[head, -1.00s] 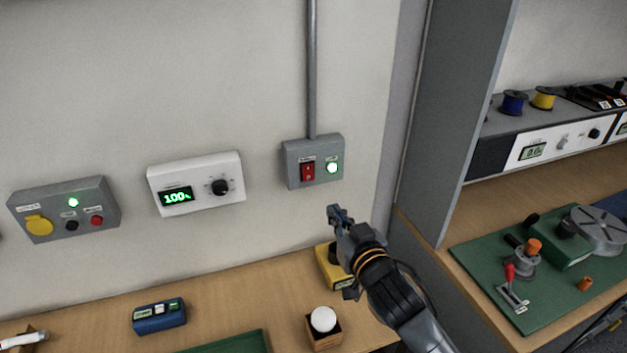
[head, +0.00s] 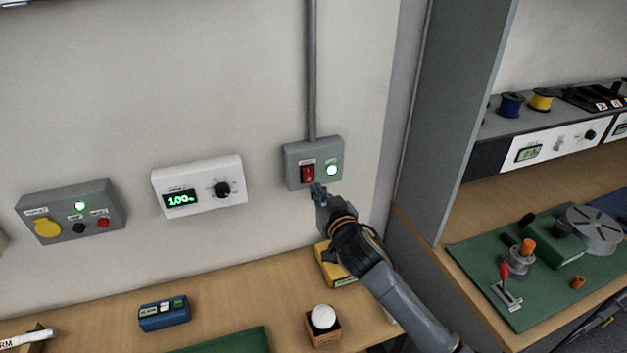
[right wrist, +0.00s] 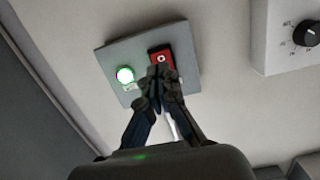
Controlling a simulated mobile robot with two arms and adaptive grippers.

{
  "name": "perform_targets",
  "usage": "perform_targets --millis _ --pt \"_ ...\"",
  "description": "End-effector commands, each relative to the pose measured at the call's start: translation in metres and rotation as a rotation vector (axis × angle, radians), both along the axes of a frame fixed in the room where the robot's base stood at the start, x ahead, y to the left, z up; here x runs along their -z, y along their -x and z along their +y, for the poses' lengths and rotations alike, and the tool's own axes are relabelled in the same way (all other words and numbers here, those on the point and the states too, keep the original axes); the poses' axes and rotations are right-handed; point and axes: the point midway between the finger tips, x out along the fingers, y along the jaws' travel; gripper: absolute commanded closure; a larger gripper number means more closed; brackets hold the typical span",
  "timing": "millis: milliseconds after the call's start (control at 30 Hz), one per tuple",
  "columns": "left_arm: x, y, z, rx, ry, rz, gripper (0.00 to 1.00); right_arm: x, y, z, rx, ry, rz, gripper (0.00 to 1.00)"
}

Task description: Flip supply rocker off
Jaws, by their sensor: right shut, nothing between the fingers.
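The supply box is a grey wall box (head: 298,152) with a conduit running up from it. It carries a red rocker (head: 307,173) and a lit green lamp (head: 331,170). The right wrist view also shows the rocker (right wrist: 161,58), with a light mark on it, and the glowing lamp (right wrist: 125,75). My right gripper (head: 318,190) is shut and empty, with its tips just below the rocker in the head view. In the right wrist view its fingertips (right wrist: 160,70) overlap the rocker's lower part; I cannot tell whether they touch. My left gripper is not in view.
A white dial box (head: 196,170) reading 100 and a grey box with a yellow socket (head: 47,228) are on the wall to the left. Below, the wooden bench holds a yellow device (head: 341,279), a white ball in a wooden box (head: 323,337) and a blue device (head: 163,316). A grey partition (head: 425,130) stands right.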

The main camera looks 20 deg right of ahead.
Motion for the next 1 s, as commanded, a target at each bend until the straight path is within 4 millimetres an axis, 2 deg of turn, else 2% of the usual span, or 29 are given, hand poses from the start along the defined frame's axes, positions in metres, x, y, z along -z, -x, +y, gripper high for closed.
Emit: perform_targets --millis 100,300,733,867,1000 --pt "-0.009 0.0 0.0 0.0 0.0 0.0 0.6 0.0 -0.017 0.0 0.0 0.001 0.001 1.0" --pt "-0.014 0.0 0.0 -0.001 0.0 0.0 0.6 0.003 -0.031 0.001 -0.001 0.001 0.0 1.0" --pt "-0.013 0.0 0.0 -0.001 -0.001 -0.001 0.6 0.005 -0.034 0.001 0.0 0.0 0.0 1.0" --pt "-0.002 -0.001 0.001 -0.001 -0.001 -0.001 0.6 0.01 -0.036 0.002 -0.001 -0.002 -0.015 1.0" --pt "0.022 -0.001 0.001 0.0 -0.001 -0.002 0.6 0.016 -0.04 0.002 0.0 -0.006 -0.061 1.0"
